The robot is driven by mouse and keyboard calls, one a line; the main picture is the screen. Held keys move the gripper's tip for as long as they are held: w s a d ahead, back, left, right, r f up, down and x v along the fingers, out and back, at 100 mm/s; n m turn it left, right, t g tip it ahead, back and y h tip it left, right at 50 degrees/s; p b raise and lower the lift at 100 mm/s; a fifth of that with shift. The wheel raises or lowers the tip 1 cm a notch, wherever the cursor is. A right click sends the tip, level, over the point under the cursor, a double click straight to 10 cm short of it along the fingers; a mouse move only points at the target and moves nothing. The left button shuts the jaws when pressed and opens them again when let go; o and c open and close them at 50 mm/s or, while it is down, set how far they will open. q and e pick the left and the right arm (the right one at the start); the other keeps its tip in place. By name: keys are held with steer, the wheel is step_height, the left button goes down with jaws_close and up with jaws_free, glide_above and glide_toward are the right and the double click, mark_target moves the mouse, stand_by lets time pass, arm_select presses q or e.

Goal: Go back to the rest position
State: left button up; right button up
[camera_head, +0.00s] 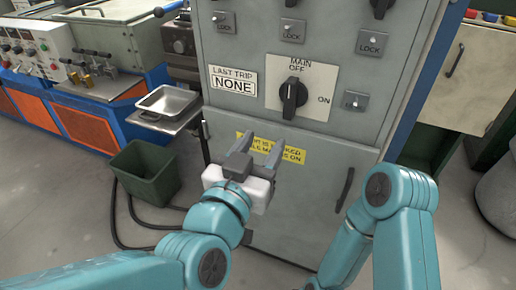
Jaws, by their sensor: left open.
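My left gripper (261,147) is open and empty, with its two dark fingers pointing up at the front of a grey switch cabinet (222,103). It covers part of a yellow label (296,154) on the cabinet. My right arm (392,195) shows at the right as teal links, bent at the elbow. Its gripper is out of the picture below. The black main rotary switch (291,98) is above and to the right of the left gripper, with its handle near vertical.
A metal tray (166,101) sits on a side shelf at the left. A dark green bin (146,171) stands on the floor below it, with black cables (127,243) nearby. Orange and blue machines (85,123) line the back left. A grey drum (497,200) stands at the right.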

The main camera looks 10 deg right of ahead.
arm_select(q)
steer(key=shift+s+a, duration=0.3)
steer(key=shift+s, duration=0.15)
